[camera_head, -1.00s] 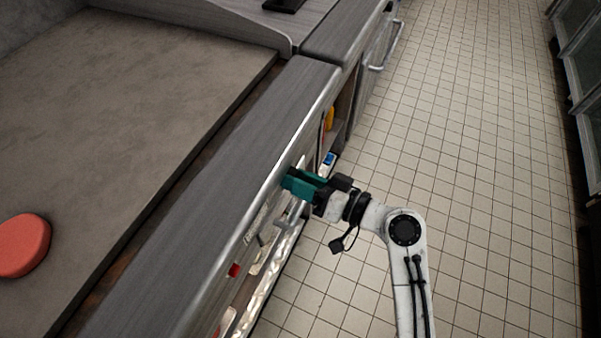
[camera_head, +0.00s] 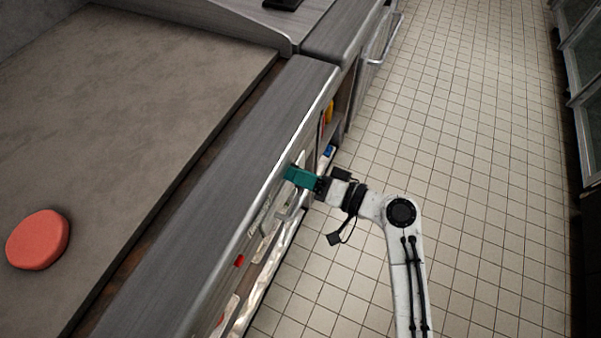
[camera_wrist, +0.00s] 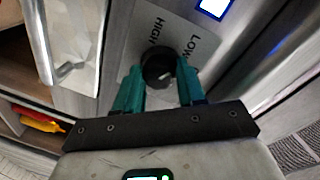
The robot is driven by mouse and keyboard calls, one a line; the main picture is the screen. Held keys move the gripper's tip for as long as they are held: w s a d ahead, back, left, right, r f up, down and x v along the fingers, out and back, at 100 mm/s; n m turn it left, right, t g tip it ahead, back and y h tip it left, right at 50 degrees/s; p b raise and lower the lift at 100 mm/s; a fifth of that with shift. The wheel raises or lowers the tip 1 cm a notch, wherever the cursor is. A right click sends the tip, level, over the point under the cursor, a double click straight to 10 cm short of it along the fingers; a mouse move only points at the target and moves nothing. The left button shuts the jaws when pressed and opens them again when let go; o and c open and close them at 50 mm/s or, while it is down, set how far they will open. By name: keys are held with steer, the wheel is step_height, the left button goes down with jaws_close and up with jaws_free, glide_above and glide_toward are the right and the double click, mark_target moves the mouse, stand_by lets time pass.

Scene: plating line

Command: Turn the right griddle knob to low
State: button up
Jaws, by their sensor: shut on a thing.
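The griddle knob is a round black knob (camera_wrist: 158,68) in the wrist view, on a pale plate (camera_wrist: 165,32) with the words HIGH and LOW. A light pointer mark on the knob faces down and to the right in the picture. My gripper (camera_wrist: 160,82) has teal fingers, one on each side of the knob, and is shut on it. In the head view my gripper (camera_head: 290,174) reaches the front face of the griddle (camera_head: 190,215) just under its steel edge. The knob is hidden there by the fingers.
A red round piece (camera_head: 38,240) lies on the griddle's flat top. A lit blue display (camera_wrist: 214,8) is beside the plate. Bar handles and shelves with coloured items are along the front. The tiled floor (camera_head: 480,150) to the right is clear.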

steer(key=shift+d, duration=0.1)
steer(key=o, duration=1.1)
steer(key=shift+c, duration=0.2)
steer(key=v, duration=1)
steer(key=shift+d, duration=0.35)
steer(key=shift+s, duration=0.15)
